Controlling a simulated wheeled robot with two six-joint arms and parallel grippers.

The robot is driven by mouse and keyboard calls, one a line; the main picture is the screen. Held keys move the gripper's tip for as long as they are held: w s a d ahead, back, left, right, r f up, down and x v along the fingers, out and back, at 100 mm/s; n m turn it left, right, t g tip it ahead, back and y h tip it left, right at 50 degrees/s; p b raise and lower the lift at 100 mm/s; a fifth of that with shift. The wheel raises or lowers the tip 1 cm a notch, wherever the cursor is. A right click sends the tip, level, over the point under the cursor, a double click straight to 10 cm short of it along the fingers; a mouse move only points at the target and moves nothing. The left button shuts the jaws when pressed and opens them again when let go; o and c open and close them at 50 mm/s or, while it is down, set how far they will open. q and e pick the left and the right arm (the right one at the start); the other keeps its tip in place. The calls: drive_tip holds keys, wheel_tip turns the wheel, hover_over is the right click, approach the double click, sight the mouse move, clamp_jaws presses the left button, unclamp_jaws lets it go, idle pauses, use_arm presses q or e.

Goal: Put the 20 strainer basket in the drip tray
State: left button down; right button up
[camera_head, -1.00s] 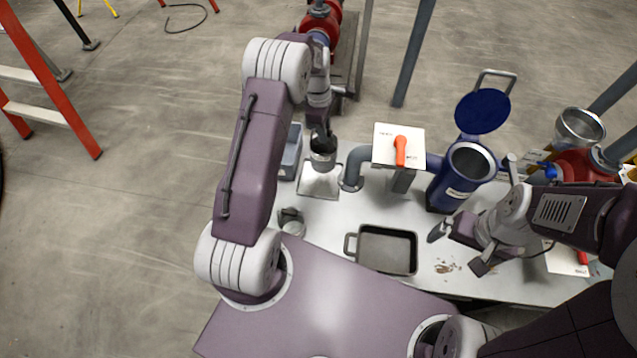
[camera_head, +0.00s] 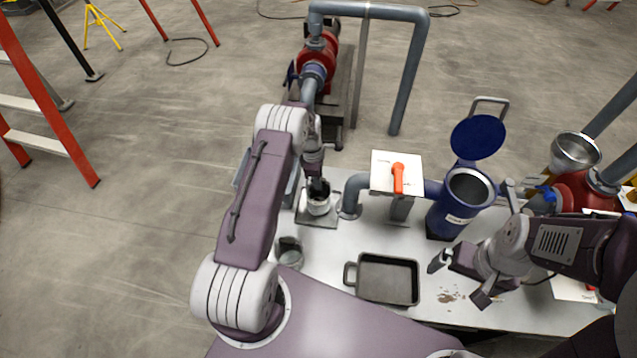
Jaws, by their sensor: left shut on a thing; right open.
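My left gripper (camera_head: 318,187) is shut on a small light metal basket (camera_head: 318,206), held upright over or on a square grey pad at the back left of the table. I cannot tell if it touches the pad. A second grey basket-like cup (camera_head: 290,254) stands nearer, beside my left arm. I can read no "20" on either. The drip tray (camera_head: 350,284), a dark rectangular pan with a left-hand handle, lies at the front middle and looks empty. My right gripper (camera_head: 460,279) is open and empty, just right of the tray.
A blue strainer housing (camera_head: 452,212) stands behind the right gripper, its round lid (camera_head: 478,137) open. A white panel with an orange lever (camera_head: 398,178) stands on the pipe left of it. Brown debris (camera_head: 447,297) lies right of the tray. Bare tabletop (camera_head: 335,254) lies between pad and tray.

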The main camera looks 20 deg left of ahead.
use_arm(q)
drive_tip(key=shift+w+f, duration=0.1)
drive_tip(key=shift+f, duration=0.7)
drive_tip(key=c, duration=1.4)
unclamp_jaws()
drive_tip(key=shift+o, duration=0.2)
drive_tip(key=r, duration=0.4)
drive_tip(key=a+r, duration=0.1)
drive_tip(key=r, duration=0.7)
drive_tip(key=shift+s+a+r, duration=0.15)
drive_tip(key=shift+s+a, duration=0.05)
drive_tip(key=shift+s, duration=0.05)
drive_tip(key=s+d+r+m, duration=0.2)
drive_tip(key=s+d+m, duration=0.1)
drive_tip(key=s+m, duration=0.4)
drive_tip(key=s+d+r+m, duration=0.3)
drive_tip(key=s+m, duration=0.4)
drive_tip(key=s, duration=0.1)
drive_tip(key=s+d+r+m+y, duration=0.1)
drive_tip(key=s+d+r+m, duration=0.2)
drive_tip(key=s+m, duration=0.3)
drive_tip(key=s, duration=0.2)
drive_tip(key=shift+s+m+t, duration=0.35)
drive_tip(key=shift+m+t, duration=0.05)
drive_tip(key=shift+d, duration=0.15)
